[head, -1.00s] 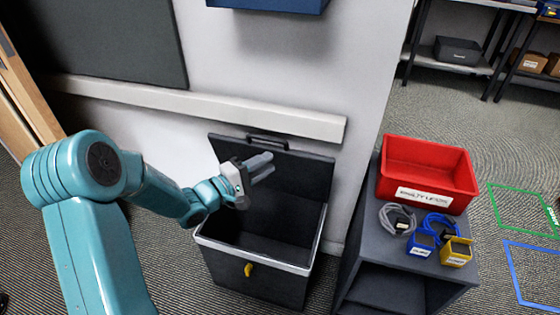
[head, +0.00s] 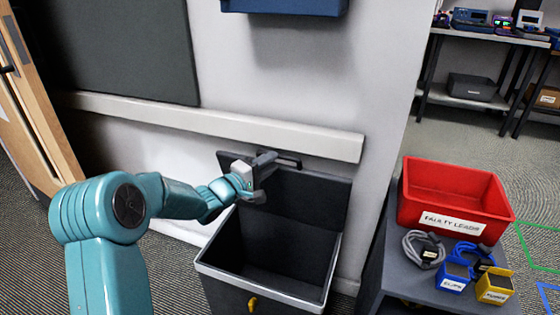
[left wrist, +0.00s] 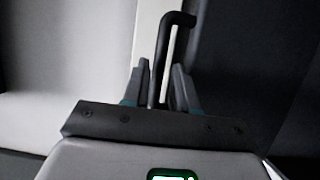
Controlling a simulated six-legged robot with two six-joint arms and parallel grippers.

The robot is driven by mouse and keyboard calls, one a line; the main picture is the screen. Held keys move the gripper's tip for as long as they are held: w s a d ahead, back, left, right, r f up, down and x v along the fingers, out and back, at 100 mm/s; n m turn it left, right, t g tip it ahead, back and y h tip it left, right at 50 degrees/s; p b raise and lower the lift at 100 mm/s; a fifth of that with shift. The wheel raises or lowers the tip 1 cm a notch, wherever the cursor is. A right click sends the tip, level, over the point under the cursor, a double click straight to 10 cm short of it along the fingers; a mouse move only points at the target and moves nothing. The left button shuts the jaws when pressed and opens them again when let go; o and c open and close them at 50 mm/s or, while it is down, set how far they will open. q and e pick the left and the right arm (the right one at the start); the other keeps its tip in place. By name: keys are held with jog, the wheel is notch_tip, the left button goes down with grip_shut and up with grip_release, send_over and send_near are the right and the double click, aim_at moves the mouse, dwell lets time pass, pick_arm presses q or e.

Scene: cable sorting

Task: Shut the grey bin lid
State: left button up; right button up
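The dark grey bin (head: 216,270) stands on the floor by the wall, its mouth open with a pale rim. Its lid (head: 318,198) is raised, leaning back towards the wall. A black bar handle (head: 290,161) is on the lid's top edge; it also shows in the left wrist view (left wrist: 164,50). My left gripper (head: 266,178) is at the left part of this handle. In the left wrist view the handle runs between its fingers, which look apart; a firm hold is not visible. My right gripper is not in view.
A dark shelf unit (head: 385,275) stands right of the bin. On it are a red tray (head: 412,205) labelled "FAULTY LEADS", a grey cable (head: 412,240), a blue block (head: 455,275) and a yellow block (head: 495,287). A pale wall rail (head: 200,121) runs behind the lid.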

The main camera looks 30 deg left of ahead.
pick_arm(q)
jog(key=shift+w+d+b, duration=0.15)
jog(key=shift+w+d, duration=0.05)
jog(key=shift+w, duration=1)
jog(key=shift+w+d+b, duration=0.15)
jog(key=shift+w, duration=1)
